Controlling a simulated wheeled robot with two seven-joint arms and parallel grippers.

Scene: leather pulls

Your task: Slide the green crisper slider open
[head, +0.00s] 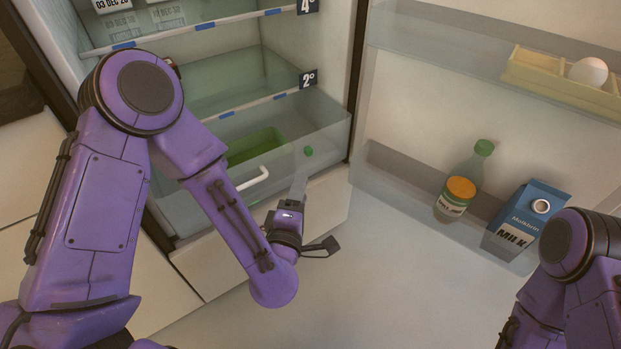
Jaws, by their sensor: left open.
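The green crisper slider (308,151) is a small green knob on the front of the clear crisper drawer (325,140), right of the drawer's white handle (255,181). My left gripper (299,184) is in front of the drawer, just below the slider, with its grey fingers pointing up towards it. It is open and holds nothing that I can see. A gap seems to show between fingers and knob, but I cannot tell the depth exactly. My right arm shows at the lower right; its gripper is out of view.
A green item (256,146) lies inside the drawer. Glass shelves (215,80) are above.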

